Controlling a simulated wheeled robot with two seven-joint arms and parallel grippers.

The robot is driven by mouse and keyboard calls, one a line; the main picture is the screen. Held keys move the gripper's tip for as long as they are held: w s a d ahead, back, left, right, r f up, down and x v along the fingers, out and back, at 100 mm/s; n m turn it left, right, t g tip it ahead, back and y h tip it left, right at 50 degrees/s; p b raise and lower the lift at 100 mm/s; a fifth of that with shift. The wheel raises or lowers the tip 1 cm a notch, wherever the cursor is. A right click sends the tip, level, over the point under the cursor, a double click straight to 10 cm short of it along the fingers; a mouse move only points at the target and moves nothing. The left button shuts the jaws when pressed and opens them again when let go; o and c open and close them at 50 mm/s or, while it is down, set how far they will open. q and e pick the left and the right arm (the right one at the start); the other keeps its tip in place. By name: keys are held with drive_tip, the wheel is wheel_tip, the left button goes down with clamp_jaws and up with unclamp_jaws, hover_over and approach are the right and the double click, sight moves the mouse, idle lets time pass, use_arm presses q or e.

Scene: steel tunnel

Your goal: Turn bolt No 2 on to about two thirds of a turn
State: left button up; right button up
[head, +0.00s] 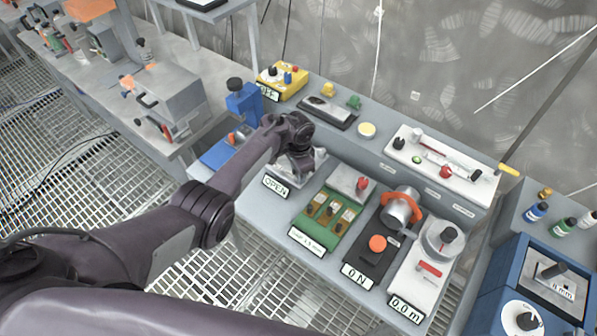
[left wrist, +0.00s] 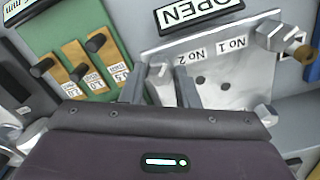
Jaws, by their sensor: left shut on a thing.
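My left gripper (head: 302,168) reaches down over a grey metal plate behind the OPEN sign (head: 276,187); the fingertips are hard to make out in the head view. In the left wrist view its two fingers (left wrist: 160,74) stand on either side of a grey hex bolt (left wrist: 159,82), beside the label No 2 (left wrist: 192,58), and are shut on it. The plate (left wrist: 222,92) also bears the label No 1 (left wrist: 232,44), a second hex head (left wrist: 269,36) beside that label and two dark holes. The bolt's turn angle cannot be read. My right gripper is not in view.
A green board (head: 315,240) with brass tags lies right of the plate; a black ON panel (head: 365,262) with an orange knob is beyond. A blue clamp (head: 243,103) stands to the left. A yellow box (head: 282,80) stands behind.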

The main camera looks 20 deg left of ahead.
use_arm(q)
drive_tip(key=shift+m, duration=1.6)
drive_tip(key=o, duration=1)
drive_tip(key=shift+r, duration=0.15)
wheel_tip(320, 180, up, 8)
drive_tip(key=shift+f+p, duration=0.2)
drive_tip(key=shift+p, duration=0.2)
